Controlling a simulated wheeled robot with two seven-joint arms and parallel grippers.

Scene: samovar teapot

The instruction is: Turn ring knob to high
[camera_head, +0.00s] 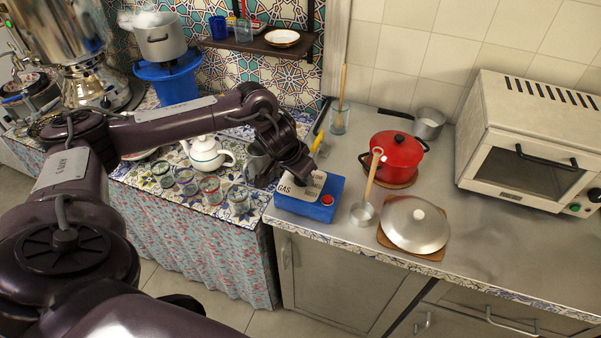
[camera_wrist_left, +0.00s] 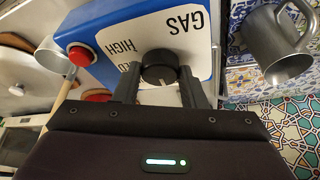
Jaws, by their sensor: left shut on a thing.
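The gas control is a blue box (camera_head: 318,209) with a white plate marked GAS, on the left end of the metal counter. It also shows in the left wrist view (camera_wrist_left: 84,38), its lettering upside down, with HIGH readable and another word partly covered. A round black knob (camera_wrist_left: 158,60) stands on the plate. My left gripper (camera_head: 301,177) reaches the box from above. In the left wrist view my left gripper (camera_wrist_left: 158,72) is shut on the knob, one finger on each side. The knob's exact pointing is hard to tell. My right gripper is out of view.
A red button (camera_head: 327,199) is on the box. A ladle (camera_head: 365,205), a lidded pan (camera_head: 415,224) and a red pot (camera_head: 396,152) stand to the right. A metal jug (camera_wrist_left: 272,45) is close by in the wrist view. Glasses and a white teapot (camera_head: 206,153) stand left.

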